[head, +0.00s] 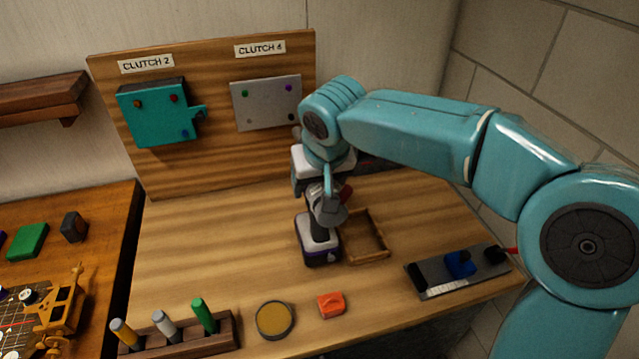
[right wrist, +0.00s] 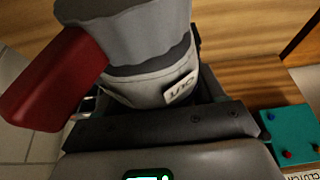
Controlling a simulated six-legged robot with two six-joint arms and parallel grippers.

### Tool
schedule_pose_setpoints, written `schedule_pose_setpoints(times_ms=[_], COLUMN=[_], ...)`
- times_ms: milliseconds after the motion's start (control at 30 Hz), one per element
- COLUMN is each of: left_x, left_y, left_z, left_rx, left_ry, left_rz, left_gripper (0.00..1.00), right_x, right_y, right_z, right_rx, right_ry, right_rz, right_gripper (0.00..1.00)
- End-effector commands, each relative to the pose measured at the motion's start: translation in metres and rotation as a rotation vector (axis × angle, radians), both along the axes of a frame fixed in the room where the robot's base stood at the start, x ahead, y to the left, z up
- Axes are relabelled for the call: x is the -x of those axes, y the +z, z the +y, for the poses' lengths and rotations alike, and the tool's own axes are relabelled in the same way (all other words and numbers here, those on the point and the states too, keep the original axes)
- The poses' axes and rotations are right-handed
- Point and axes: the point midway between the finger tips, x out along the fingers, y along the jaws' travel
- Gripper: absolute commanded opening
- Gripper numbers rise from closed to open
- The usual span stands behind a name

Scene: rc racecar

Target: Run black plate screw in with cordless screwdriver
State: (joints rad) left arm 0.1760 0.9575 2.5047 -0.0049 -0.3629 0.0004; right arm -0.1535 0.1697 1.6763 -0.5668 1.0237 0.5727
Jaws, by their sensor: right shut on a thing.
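A cordless screwdriver (head: 318,234) stands over the wooden table, its pale and dark base low in the head view. My right gripper (head: 328,204) is shut on its handle. In the right wrist view the grey screwdriver body (right wrist: 140,50) with a red part (right wrist: 55,78) sits between the jaws. Its bit is not visible. A teal plate (head: 155,115) with dark, red and blue screws hangs under the CLUTCH 2 label; it also shows in the wrist view (right wrist: 290,135). A grey plate (head: 267,103) hangs under CLUTCH 4, with green and purple screws. I cannot pick out the black plate. My left gripper is not in view.
A small wooden frame tray (head: 383,256) is right of the screwdriver. A dark holder (head: 437,285) with a blue piece is at the right. An orange block (head: 331,304), a round yellow tin (head: 274,319) and a rack (head: 180,345) of coloured pens line the front. The table's left middle is clear.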

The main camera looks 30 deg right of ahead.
Motion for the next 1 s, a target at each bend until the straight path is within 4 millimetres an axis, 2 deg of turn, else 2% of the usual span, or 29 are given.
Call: schedule_pose_setpoints(times_ms=[533, 1000], left_x=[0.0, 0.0], left_y=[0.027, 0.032], left_z=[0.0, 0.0], left_rx=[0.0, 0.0], left_ry=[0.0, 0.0], left_rz=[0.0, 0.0], left_gripper=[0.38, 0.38], right_x=[-0.04, -0.051], right_y=[0.004, 0.002], right_z=[-0.009, -0.012], right_rx=[-0.001, 0.0], right_ry=[0.0, 0.001], right_rz=[-0.006, -0.007], right_gripper=[0.14, 0.14])
